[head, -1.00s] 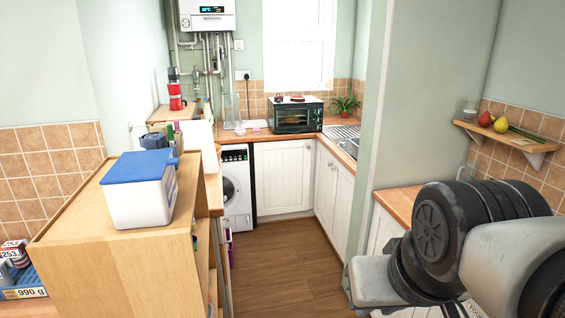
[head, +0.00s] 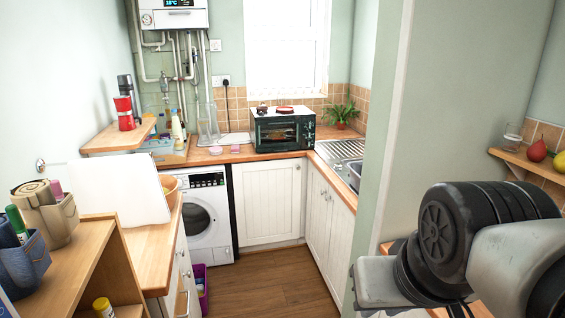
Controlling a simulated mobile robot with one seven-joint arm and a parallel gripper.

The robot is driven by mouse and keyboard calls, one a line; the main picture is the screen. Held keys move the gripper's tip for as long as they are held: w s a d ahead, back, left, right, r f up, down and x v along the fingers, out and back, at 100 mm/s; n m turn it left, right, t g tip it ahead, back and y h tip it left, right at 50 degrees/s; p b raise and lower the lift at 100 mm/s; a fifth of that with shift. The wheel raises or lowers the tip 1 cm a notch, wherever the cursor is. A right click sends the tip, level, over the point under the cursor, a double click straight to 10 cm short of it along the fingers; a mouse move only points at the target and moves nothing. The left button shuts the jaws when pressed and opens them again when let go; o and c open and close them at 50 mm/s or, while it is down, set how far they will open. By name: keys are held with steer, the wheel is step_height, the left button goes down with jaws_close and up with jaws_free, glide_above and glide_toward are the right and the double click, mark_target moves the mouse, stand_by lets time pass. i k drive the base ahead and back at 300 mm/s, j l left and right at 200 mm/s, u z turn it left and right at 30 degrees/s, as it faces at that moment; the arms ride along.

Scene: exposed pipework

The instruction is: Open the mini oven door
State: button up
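The mini oven (head: 283,129) is a dark green-black box on the back counter, under the window, and its front faces me. Its glass door looks closed, though the handle is too small to make out clearly. Small items, one of them red, lie on its top. My arm shows large at the lower right, folded close to the camera and far from the oven. My gripper's fingers are not in view.
A wooden shelf unit (head: 90,257) stands close on the left. A wall edge (head: 385,130) juts out on the right, near my arm. Wooden floor (head: 275,275) is clear between them, leading to the white cabinets (head: 268,203) and washing machine (head: 207,215). A purple bin (head: 201,285) stands at left.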

mark_target(279, 134)
steer(key=i+l+u, duration=0.1)
steer(key=i+u, duration=0.35)
steer(key=i, duration=3.45)
steer(key=l+z, duration=0.05)
steer(key=l, duration=0.1)
